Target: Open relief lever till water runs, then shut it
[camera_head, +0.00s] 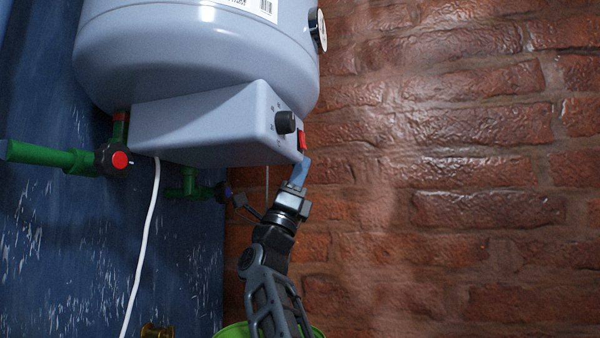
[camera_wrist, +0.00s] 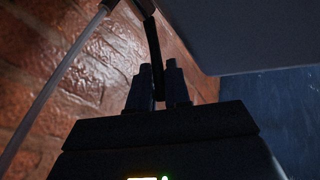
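A pale blue-grey water heater (camera_head: 200,50) hangs in the corner, with a control box (camera_head: 200,118) beneath it. A green pipe fitting with a dark blue valve cap (camera_head: 222,191) sits under the box. A small black lever-like piece (camera_head: 243,202) stands beside that cap.
A red-capped valve (camera_head: 118,160) is on the green pipe at left. A white cable (camera_head: 145,240) hangs down the blue wall (camera_head: 60,260). The box carries a black knob (camera_head: 286,122) and red switch (camera_head: 302,140). A green bucket-like rim (camera_head: 232,331) shows below my arm.

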